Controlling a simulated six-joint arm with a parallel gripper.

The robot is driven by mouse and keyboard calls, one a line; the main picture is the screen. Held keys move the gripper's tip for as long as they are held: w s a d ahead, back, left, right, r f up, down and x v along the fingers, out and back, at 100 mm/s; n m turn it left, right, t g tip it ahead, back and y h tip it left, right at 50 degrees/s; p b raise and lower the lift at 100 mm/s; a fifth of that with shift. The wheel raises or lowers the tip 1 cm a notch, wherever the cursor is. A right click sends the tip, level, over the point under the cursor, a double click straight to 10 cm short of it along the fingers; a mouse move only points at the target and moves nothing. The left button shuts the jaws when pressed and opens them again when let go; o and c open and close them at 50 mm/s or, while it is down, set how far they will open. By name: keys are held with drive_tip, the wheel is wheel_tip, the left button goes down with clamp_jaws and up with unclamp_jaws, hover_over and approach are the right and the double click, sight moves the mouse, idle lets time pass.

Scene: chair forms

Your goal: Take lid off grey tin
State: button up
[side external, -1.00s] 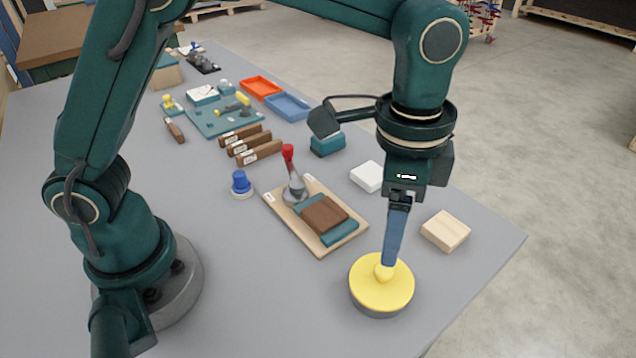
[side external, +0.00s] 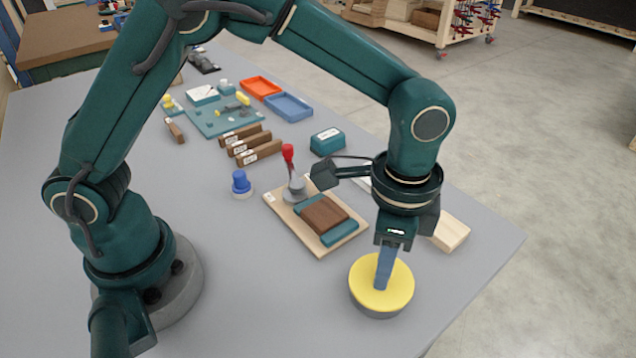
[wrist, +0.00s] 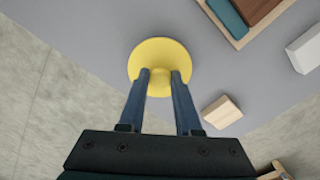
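The grey tin (side external: 378,312) stands upright near the front right edge of the grey table, its side showing under the lid. A round yellow lid (side external: 400,287) sits flat on it; the lid also shows in the wrist view (wrist: 160,48). My gripper (side external: 382,284) points straight down over the lid. In the wrist view, its two blue fingers (wrist: 160,76) stand apart, one on each side of the lid's yellow knob (wrist: 160,85). The side view hides the knob behind a finger. I cannot tell whether the fingers press on the knob.
A pale wood block (side external: 452,231) lies behind my gripper. A wooden board (side external: 300,236) with teal and brown blocks lies to the left, with a red-handled tool (side external: 289,160) at its far end. A white block (wrist: 305,50) lies farther off. The table left of the tin is clear.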

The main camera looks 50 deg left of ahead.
clamp_jaws()
